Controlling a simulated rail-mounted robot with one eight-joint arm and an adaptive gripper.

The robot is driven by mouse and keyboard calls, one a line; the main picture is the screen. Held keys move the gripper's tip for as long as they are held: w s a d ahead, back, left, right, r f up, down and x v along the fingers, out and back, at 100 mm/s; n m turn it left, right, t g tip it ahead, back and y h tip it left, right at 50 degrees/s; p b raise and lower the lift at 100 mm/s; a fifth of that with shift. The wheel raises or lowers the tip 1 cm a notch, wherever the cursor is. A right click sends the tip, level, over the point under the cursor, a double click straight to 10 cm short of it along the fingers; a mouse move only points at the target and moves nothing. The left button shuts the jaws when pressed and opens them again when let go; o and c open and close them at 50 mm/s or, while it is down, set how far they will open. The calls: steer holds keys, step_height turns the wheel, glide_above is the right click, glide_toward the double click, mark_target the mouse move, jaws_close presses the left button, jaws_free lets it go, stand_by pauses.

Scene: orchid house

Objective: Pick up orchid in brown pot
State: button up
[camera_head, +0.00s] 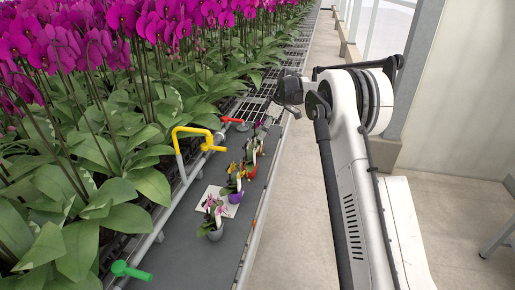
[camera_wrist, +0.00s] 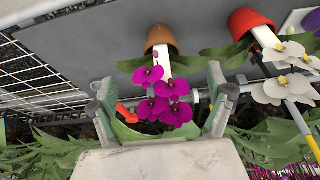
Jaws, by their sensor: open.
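In the wrist view the brown pot (camera_wrist: 160,37) stands on the grey bench surface at top centre. Its orchid (camera_wrist: 160,100) has magenta flowers, a white strip along the stem and green leaves spread to both sides. My gripper (camera_wrist: 165,98) is open, with one finger left and one right of the flowers in the picture. Neither finger is seen gripping anything, and the depth between fingers and stem is hard to judge. In the head view my gripper (camera_head: 272,112) is small and dark at the far end of the bench; the brown pot cannot be made out there.
An orange-red pot (camera_wrist: 247,20) with a white orchid (camera_wrist: 290,88) stands close on the right. In the head view several potted orchids line the narrow bench (camera_head: 190,262), beside a yellow pipe (camera_head: 196,131) and green tap (camera_head: 130,271). Dense magenta orchids fill the left.

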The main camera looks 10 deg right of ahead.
steer(key=shift+a+x, duration=0.2)
steer(key=shift+x, duration=2.95)
steer(key=shift+c, duration=0.3)
steer(key=shift+r, duration=0.1)
steer(key=c, duration=1.3)
